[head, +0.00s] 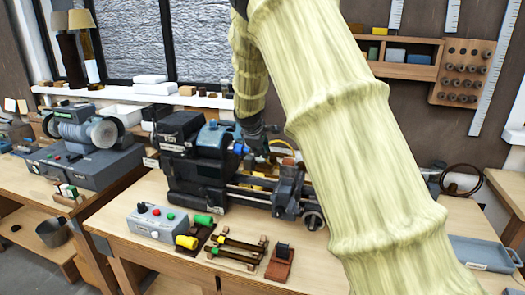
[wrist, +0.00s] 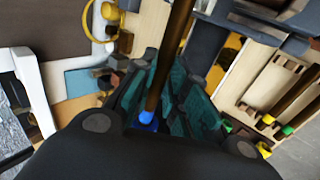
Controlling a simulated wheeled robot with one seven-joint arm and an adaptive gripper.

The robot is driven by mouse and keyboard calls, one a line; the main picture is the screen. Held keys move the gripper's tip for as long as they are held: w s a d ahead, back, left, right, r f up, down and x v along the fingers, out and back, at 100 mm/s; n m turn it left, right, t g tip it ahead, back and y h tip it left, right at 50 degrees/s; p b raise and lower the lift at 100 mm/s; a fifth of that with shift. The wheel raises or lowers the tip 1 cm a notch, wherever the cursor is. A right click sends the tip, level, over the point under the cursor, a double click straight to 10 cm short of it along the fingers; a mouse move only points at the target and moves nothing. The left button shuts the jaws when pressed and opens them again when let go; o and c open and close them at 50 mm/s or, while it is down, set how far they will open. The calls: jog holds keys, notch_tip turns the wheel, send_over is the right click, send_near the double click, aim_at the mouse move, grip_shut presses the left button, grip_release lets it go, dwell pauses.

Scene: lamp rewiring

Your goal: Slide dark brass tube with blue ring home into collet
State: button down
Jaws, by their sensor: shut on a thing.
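The dark brass tube (wrist: 172,55) is held between the teal finger pads of my gripper (wrist: 165,80) in the wrist view. Its blue ring (wrist: 147,117) shows low between the fingers, and the tube runs up out of the frame. In the head view my gripper (head: 256,140) is just right of the dark lathe headstock (head: 195,160), over the bed. A small blue part (head: 239,148) shows between gripper and headstock. The collet mouth is too small and covered to make out, so I cannot tell whether the tube is in it.
A rack (head: 237,247) with brass tubes bearing coloured rings lies at the bench front. Near it are a control box (head: 156,222) and a red-brown block (head: 281,263). The lathe bed and handwheel (head: 312,221) stretch right. A grey tray (head: 485,252) sits at far right.

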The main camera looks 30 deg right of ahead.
jog(key=shift+w, duration=0.1)
jog(key=c, duration=1.3)
grip_release()
jog(key=shift+c, duration=0.2)
jog(key=shift+a+r, duration=0.1)
jog(key=v, duration=1.1)
jog(key=shift+s+r, duration=0.2)
jog(key=shift+r, duration=0.1)
jog(key=shift+a, duration=0.15)
